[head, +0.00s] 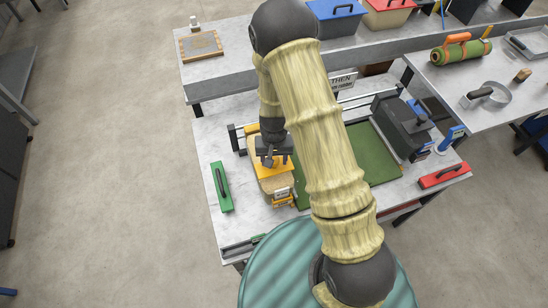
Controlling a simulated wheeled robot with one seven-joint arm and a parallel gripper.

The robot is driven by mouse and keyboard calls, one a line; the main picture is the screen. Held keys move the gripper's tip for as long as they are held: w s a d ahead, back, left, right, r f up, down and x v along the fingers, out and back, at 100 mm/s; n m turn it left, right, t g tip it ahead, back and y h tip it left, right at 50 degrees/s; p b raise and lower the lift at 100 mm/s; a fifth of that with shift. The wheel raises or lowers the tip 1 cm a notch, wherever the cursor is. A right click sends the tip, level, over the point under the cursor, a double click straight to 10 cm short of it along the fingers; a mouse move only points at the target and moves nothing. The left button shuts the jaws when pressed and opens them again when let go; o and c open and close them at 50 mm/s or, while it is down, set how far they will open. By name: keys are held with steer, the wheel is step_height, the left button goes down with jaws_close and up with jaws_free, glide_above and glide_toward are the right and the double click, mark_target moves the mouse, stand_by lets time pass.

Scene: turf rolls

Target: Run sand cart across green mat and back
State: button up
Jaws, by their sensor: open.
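The sand cart (274,185) is a yellow-orange cart with a sandy load, standing at the left side of the green mat (376,155) on the pale worktable. A small label shows on its near end. My gripper (271,160) is dark and open, directly over the cart's far half; whether its fingers straddle a handle there cannot be seen. My arm crosses the picture and hides the middle of the mat.
A black cart-like machine (401,127) stands at the mat's right end, by pale rails. A green handled block (221,187) lies left of the sand cart, a red one (443,176) at the right. A rolled green turf (461,50) lies on the right bench.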

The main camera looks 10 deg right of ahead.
steer(key=shift+f, duration=0.25)
jaws_close()
